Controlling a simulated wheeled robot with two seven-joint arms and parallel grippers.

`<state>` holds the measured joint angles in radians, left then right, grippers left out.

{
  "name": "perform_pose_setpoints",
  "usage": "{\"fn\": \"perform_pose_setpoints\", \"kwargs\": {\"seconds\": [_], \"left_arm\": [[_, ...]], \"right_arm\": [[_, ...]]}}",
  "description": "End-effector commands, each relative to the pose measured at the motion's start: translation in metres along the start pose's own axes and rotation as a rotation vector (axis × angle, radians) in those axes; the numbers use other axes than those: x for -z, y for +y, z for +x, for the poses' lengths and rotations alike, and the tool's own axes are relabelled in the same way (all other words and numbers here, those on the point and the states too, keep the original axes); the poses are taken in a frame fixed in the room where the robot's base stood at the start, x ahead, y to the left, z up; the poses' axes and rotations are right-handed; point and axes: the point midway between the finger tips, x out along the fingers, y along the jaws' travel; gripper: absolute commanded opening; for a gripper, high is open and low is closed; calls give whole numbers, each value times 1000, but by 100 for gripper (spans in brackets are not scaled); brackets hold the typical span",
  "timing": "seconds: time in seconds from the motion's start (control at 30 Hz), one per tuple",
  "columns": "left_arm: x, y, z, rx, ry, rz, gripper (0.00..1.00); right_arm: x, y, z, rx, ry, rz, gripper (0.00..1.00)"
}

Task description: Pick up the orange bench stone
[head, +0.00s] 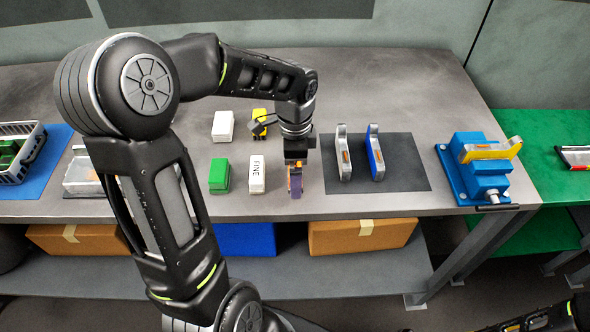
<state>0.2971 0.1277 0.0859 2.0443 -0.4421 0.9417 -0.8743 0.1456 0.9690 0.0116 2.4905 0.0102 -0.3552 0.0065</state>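A narrow block with an orange part and a purple side, which looks like the orange bench stone (295,186), stands near the front of the grey bench. My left gripper (295,164) points down directly over it, and its fingers reach the block's top end. The fingers partly hide the block, and I cannot tell whether they are closed on it. Of my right arm only a dark piece shows at the lower right corner; I make out no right gripper there.
A white block marked FINE (257,174) and a green block (219,175) stand to the left. White (223,126) and yellow (260,120) blocks are behind. To the right are a dark mat (408,178) with two upright handled tools and a blue vise-like fixture (476,172).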

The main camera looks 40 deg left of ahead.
Motion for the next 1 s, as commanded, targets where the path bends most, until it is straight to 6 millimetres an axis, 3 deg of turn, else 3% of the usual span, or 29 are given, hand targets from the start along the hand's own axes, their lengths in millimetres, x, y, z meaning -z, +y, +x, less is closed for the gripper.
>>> {"fn": "perform_pose_setpoints", "kwargs": {"seconds": [0.6,1.0], "left_arm": [[0,0,2,1,1,0,100],[0,0,2,1,1,0,68]], "right_arm": [[0,0,0,0,0,0,36],[0,0,0,0,0,0,36]]}}
